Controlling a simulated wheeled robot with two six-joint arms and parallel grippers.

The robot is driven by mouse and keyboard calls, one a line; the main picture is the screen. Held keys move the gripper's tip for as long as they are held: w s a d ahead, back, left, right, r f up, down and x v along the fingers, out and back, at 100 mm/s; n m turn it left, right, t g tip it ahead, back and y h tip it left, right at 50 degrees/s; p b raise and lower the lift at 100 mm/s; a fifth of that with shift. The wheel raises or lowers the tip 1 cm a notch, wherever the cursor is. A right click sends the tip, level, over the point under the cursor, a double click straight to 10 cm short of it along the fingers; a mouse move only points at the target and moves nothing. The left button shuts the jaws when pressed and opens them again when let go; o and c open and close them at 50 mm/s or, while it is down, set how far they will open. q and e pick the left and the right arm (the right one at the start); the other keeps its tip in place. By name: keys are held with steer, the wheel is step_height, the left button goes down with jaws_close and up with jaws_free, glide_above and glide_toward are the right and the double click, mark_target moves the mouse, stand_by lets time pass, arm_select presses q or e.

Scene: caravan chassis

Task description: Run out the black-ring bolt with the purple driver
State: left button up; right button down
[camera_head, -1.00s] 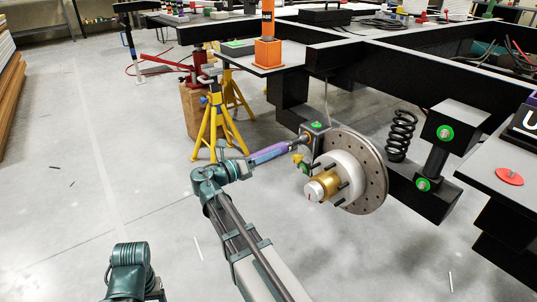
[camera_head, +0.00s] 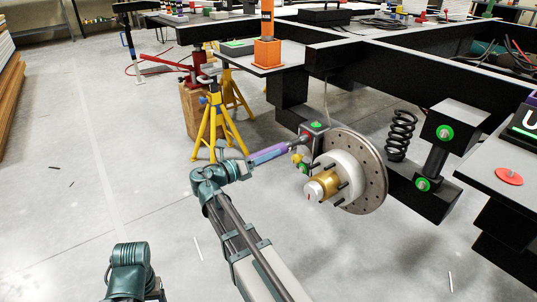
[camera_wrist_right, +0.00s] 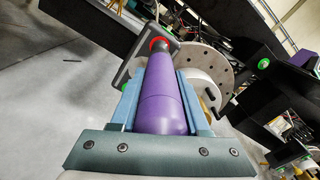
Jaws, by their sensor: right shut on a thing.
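My right gripper (camera_head: 236,168) is shut on the purple driver (camera_head: 268,154). In the right wrist view the purple handle (camera_wrist_right: 163,98) lies between the two blue-grey fingers (camera_wrist_right: 162,115). The driver points up and right in the head view. In the wrist view a red ring (camera_wrist_right: 159,44) shows beyond the handle at the caliper. I cannot make out a black-ring bolt; the driver may hide it. Of my left arm only a link shows.
A gold hub (camera_head: 325,184) with studs sits before the disc. Yellow jack stands (camera_head: 216,125) stand left of the driver. A black coil spring (camera_head: 399,136) and chassis beams (camera_head: 415,48) are behind and right.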

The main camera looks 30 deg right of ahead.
steer(key=shift+s+a, duration=0.15)
steer(key=shift+a, duration=2.3)
